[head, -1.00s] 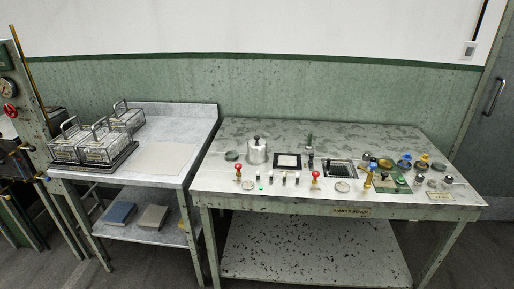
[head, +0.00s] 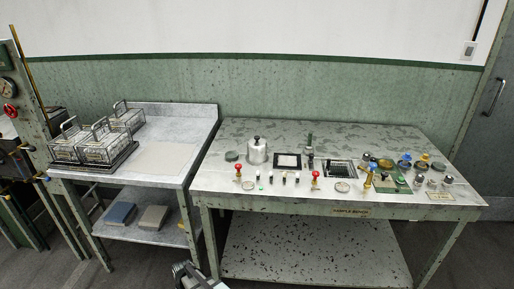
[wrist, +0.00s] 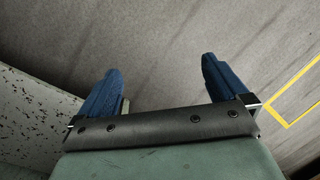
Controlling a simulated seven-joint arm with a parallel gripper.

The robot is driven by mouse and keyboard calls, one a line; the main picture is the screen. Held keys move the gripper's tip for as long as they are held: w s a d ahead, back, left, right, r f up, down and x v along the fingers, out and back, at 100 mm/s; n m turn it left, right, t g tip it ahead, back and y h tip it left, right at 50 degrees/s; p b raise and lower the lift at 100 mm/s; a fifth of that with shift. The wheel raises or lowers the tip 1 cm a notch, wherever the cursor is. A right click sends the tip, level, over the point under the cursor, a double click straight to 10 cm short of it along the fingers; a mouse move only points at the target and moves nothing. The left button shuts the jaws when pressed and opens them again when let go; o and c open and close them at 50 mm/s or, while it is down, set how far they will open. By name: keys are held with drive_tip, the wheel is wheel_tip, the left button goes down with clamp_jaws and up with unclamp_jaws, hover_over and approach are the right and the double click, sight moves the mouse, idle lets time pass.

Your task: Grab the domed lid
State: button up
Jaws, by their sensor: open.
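A silver, round metal piece with a domed top and dark knob (head: 257,150) stands upright toward the left of the green-topped bench (head: 350,135). It is the only thing I see that looks like a domed lid; I cannot tell whether a separate pot sits beneath it. My gripper shows in the wrist view (wrist: 160,65) with its two blue fingers spread wide and nothing between them. Part of my arm enters at the bottom of the head view, low in front of the bench and well away from the lid. The lid is not in the wrist view.
A black-framed white square (head: 288,161) lies right of the lid, and a red-topped stand (head: 238,172) is in front of it. Several small bottles and dishes crowd the bench's right side. A side table (head: 165,158) with wire baskets (head: 80,148) stands left.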

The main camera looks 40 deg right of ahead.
drive_tip(key=w+a+r+n+t+y, duration=0.1)
drive_tip(key=w+r+t, duration=0.2)
drive_tip(key=w+r, duration=1.1)
drive_tip(key=w+r+t+y, duration=0.1)
drive_tip(key=w+r+t, duration=0.2)
drive_tip(key=w+r, duration=1.15)
drive_tip(key=w+d+r+n+t, duration=0.1)
drive_tip(key=w+d+r, duration=0.1)
drive_tip(key=w+r, duration=0.5)
drive_tip(key=w+d+r+t, duration=0.1)
drive_tip(key=w+d+r, duration=0.2)
drive_tip(key=r, duration=0.8)
drive_tip(key=w+d+r+n+t, duration=0.1)
drive_tip(key=w+d+r, duration=0.1)
drive_tip(key=w+r, duration=0.5)
wheel_tip(320, 180, up, 5)
drive_tip(key=n+g+h, duration=0.1)
drive_tip(key=g+h, duration=0.2)
drive_tip(key=g, duration=0.3)
hover_over(257, 137)
wheel_tip(257, 137, down, 7)
drive_tip(key=shift+w+d+f, duration=0.1)
drive_tip(key=shift+f, duration=2.65)
drive_tip(key=c, duration=0.7)
